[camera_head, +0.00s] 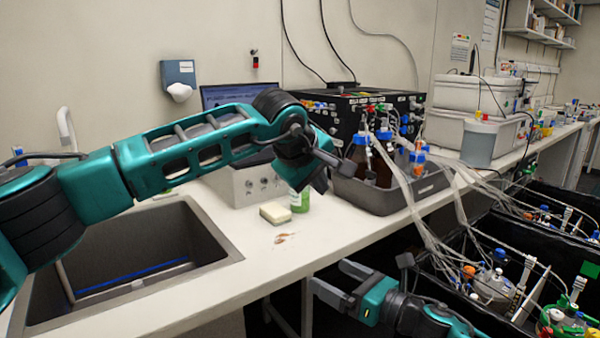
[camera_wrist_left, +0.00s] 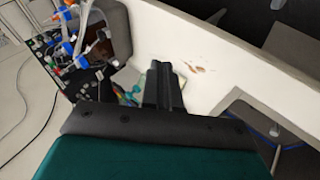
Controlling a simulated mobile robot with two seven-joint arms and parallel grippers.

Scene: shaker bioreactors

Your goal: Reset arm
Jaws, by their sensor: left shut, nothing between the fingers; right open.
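My left arm reaches in from the left across the sink and counter in the head view. My left gripper (camera_wrist_left: 163,78) is shut and empty in the left wrist view, its two dark fingers together above the white counter. In the head view the left gripper (camera_head: 318,180) hangs above the counter near the sponge and green-labelled container, its fingers hard to make out. My right gripper (camera_head: 340,281) is lower, in front of the counter edge. Its two grey fingers are apart, with nothing seen between them.
A yellowish sponge (camera_head: 275,213) and a green-labelled container (camera_head: 299,200) stand near a reddish stain (camera_head: 284,238). A dark tray (camera_head: 384,199) holds bottles with tubing. The sink (camera_head: 120,262) is at left. Black bins with vessels and tubes stand at right.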

